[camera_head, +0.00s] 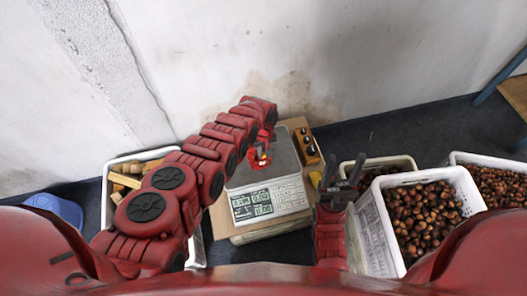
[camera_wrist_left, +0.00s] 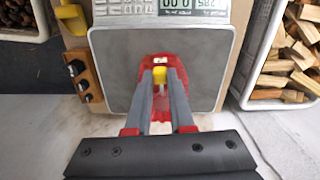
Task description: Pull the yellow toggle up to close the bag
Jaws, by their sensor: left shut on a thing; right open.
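A small red bag (camera_wrist_left: 182,113) lies or stands on the grey plate of the scale (camera_wrist_left: 115,65) in the left wrist view. Its yellow toggle (camera_wrist_left: 159,73) sits between the fingertips of my left gripper (camera_wrist_left: 160,84), which is shut on it. In the head view the bag (camera_head: 259,160) is small on the scale plate (camera_head: 285,170), partly hidden by my left gripper (camera_head: 265,146). I cannot tell how far the bag's mouth is drawn. My right gripper (camera_head: 343,165) is open and empty, right of the scale.
A wooden block with black knobs (camera_head: 307,146) stands right of the scale plate. White crates with chestnuts (camera_head: 377,231) stand at the right. A white crate with wood pieces (camera_head: 106,207) is at the left. A yellow scoop (camera_wrist_left: 70,18) shows near the scale. The wall is behind.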

